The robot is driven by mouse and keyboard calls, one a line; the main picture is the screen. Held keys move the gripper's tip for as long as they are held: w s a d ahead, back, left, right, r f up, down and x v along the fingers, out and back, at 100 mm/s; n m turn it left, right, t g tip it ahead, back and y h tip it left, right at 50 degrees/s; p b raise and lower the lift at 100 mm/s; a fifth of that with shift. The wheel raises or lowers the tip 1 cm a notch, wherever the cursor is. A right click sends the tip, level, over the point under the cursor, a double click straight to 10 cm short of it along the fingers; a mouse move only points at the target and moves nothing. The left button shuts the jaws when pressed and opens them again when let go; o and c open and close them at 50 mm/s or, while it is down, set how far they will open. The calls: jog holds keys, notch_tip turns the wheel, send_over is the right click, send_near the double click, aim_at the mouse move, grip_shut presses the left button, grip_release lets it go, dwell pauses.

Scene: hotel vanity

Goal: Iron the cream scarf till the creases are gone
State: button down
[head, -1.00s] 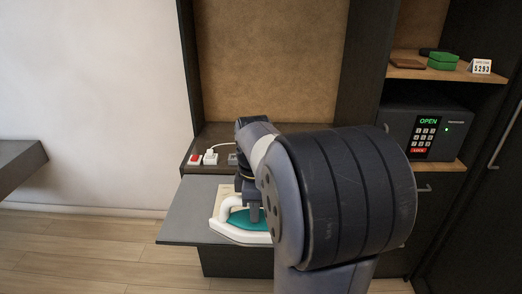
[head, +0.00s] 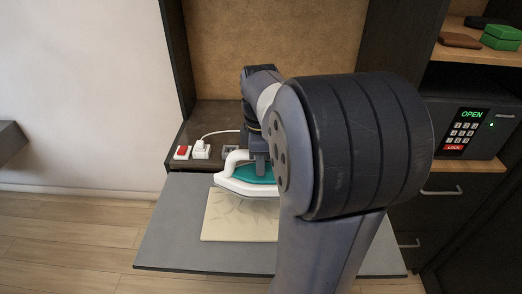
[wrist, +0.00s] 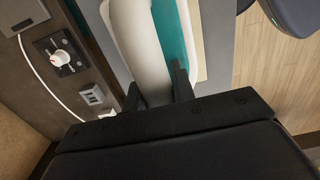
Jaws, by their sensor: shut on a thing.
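The white and teal iron (head: 247,184) is over the far end of the cream scarf (head: 230,222); I cannot tell whether its sole touches the cloth. The scarf lies flat on the grey pull-out board (head: 170,235), with faint crease lines on its bare near part. My arm hides its right side. My gripper (head: 258,168) is shut on the iron's white handle. In the wrist view the fingers (wrist: 157,85) straddle the handle, and a thin cream strip of scarf (wrist: 197,30) shows beside the iron.
A safe (head: 465,128) reading OPEN stands at right. The board's left part is bare.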

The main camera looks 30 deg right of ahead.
jog(key=shift+f+b, duration=2.3)
jog(key=shift+f, duration=0.15)
jog(key=shift+r, duration=0.1)
